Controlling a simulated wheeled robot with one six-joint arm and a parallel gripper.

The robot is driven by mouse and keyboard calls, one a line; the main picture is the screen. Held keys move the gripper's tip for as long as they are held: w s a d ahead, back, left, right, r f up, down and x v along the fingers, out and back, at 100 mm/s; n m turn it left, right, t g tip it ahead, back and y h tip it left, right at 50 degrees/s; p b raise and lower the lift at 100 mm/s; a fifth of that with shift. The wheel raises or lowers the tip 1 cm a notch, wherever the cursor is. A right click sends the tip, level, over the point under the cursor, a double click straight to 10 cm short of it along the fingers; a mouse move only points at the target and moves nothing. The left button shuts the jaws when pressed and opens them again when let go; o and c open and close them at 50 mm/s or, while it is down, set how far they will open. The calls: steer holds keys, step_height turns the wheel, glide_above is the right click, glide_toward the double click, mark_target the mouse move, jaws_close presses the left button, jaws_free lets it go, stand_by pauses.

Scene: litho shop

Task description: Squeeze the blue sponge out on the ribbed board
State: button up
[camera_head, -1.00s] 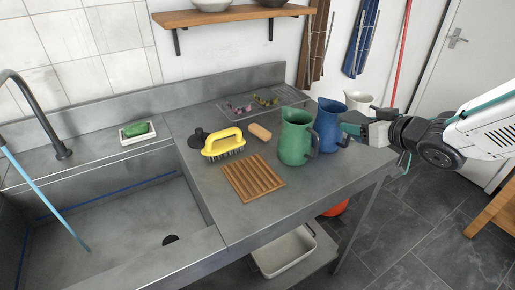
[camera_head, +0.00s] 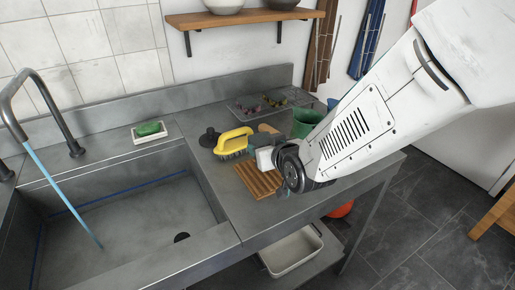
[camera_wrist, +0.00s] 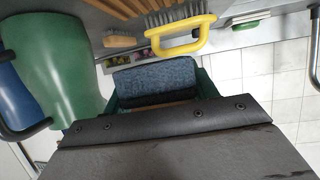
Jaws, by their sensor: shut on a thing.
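My gripper (camera_wrist: 160,92) is shut on the blue sponge (camera_wrist: 155,76), a dark blue, rough-textured block between its green fingers in the wrist view. In the head view my gripper (camera_head: 262,155) is above the back part of the ribbed board (camera_head: 256,182), a brown wooden slatted board on the grey counter. My arm covers the board's right side. The board (camera_wrist: 122,6) is at the top edge of the wrist view, apart from the sponge. I cannot clearly make out the sponge in the head view.
A yellow-handled brush (camera_head: 234,142) stands just left of my gripper. A green jug (camera_head: 304,122) is behind my arm; a blue jug (camera_wrist: 15,90) shows in the wrist view. A sink (camera_head: 130,210) lies left, with a green soap bar (camera_head: 150,128) on a dish behind it.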

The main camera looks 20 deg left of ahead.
mark_target(265, 175)
steer(key=shift+s+a+f, duration=0.1)
steer(key=shift+f, duration=3.05)
steer(key=shift+s+f, duration=0.2)
steer(key=shift+f, duration=0.15)
stand_by(0.4)
stand_by(3.3)
steer(key=shift+w+r, duration=0.2)
steer(key=shift+r, duration=3.6)
